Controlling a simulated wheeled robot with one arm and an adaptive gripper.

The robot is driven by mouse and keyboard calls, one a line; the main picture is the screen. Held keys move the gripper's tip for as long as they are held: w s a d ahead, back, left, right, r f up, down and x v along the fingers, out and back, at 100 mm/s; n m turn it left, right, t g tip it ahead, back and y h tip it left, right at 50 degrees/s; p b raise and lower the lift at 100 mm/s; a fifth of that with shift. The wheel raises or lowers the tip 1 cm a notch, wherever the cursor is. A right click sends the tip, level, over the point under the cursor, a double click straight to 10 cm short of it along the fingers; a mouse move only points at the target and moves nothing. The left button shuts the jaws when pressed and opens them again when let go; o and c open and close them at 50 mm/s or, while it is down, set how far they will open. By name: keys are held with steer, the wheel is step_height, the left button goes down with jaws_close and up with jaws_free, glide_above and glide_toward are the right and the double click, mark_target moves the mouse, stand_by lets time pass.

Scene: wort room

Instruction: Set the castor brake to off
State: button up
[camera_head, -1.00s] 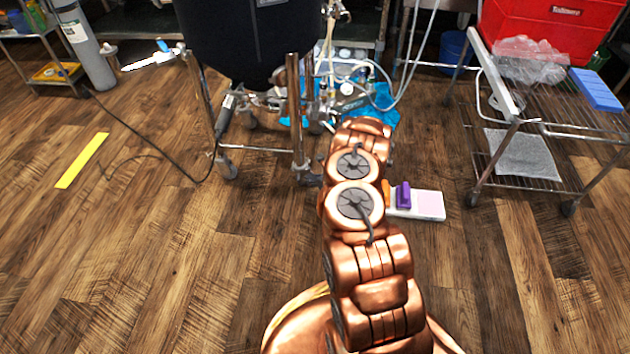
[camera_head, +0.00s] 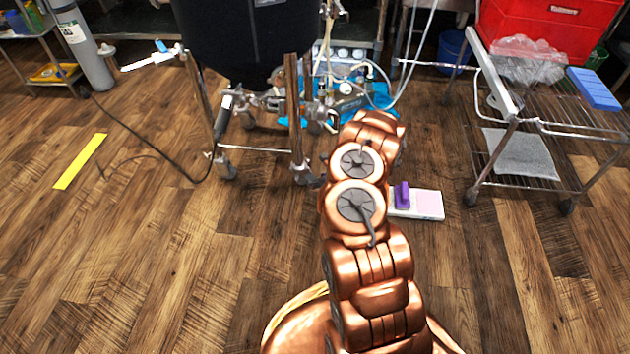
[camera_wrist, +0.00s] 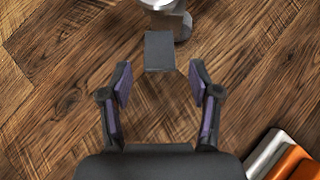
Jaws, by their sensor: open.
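In the wrist view a metal castor (camera_wrist: 172,22) stands at the top centre. A flat dark grey plate (camera_wrist: 160,52), which looks like its brake pedal, sticks out from it towards me. My gripper (camera_wrist: 161,76) is open and empty, with purple-lined fingers spread to the left and right just short of the plate. I cannot tell the height between fingers and plate, nor the brake's setting. In the head view a castor (camera_head: 304,173) sits under the front leg of the black tank's stand (camera_head: 293,115). My arm hides my gripper there.
A white panel (camera_head: 430,204) with a purple block (camera_head: 402,195) lies on the floor right of my arm. White and orange pieces (camera_wrist: 292,160) show low right in the wrist view. A wire cart (camera_head: 520,160) stands right. A cable trails left; the floor there is mostly clear.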

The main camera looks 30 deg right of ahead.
steer(key=v, duration=0.8)
steer(key=shift+s+r, duration=0.2)
steer(key=shift+s, duration=0.05)
stand_by(0.4)
